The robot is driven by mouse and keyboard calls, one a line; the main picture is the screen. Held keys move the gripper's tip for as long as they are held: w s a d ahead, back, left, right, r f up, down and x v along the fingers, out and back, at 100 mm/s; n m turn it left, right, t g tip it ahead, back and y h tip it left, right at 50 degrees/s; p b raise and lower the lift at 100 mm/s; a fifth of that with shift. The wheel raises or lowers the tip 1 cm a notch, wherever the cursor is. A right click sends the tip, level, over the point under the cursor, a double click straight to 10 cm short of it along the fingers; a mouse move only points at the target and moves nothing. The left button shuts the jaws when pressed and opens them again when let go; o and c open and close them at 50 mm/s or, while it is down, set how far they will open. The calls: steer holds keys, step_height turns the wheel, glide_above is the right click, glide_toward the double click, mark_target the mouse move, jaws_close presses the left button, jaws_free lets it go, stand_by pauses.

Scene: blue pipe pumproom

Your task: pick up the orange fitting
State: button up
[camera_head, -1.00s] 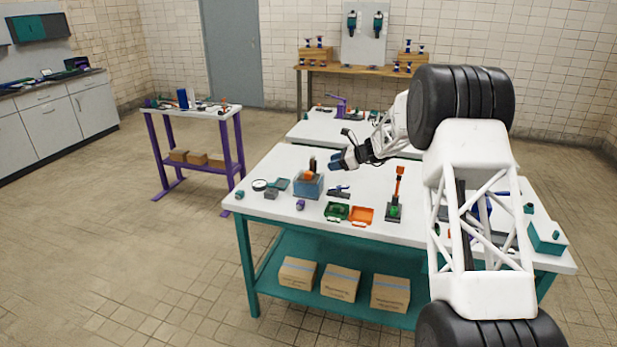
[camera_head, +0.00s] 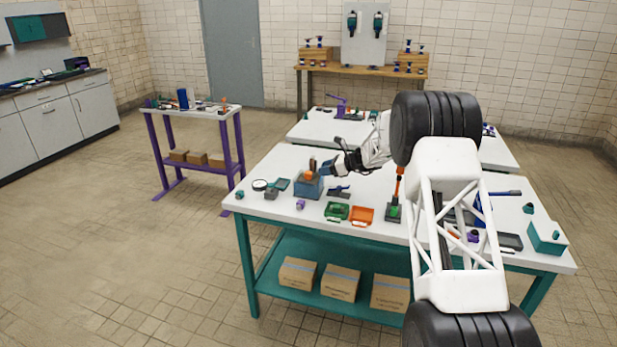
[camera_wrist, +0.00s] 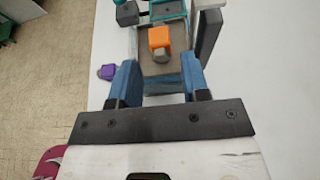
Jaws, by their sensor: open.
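The orange fitting (camera_wrist: 159,38) shows in the wrist view, ahead of my gripper, with a grey end towards me. It is over or in a blue box (camera_wrist: 150,88) with a grey-brown inside; I cannot tell what it rests on. In the head view the fitting (camera_head: 309,175) is a small orange shape at the top of the blue box (camera_head: 308,189). My gripper (camera_wrist: 158,80) is open and empty, its two blue fingers apart, short of the fitting. In the head view my gripper (camera_head: 325,170) is just right of the box.
A dark upright piece (camera_wrist: 207,35) stands at the box's right side. A purple part (camera_wrist: 107,72) lies to the left. Green (camera_head: 337,211) and orange (camera_head: 361,215) cases lie at the white table's front. A teal frame (camera_wrist: 168,10) is beyond the box.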

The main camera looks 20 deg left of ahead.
mark_target(311, 173)
steer(key=shift+a+f, duration=0.25)
steer(key=shift+a, duration=0.35)
steer(key=shift+a, duration=0.1)
steer(key=shift+x, duration=2.5)
steer(key=shift+s+f, duration=0.15)
jaws_close()
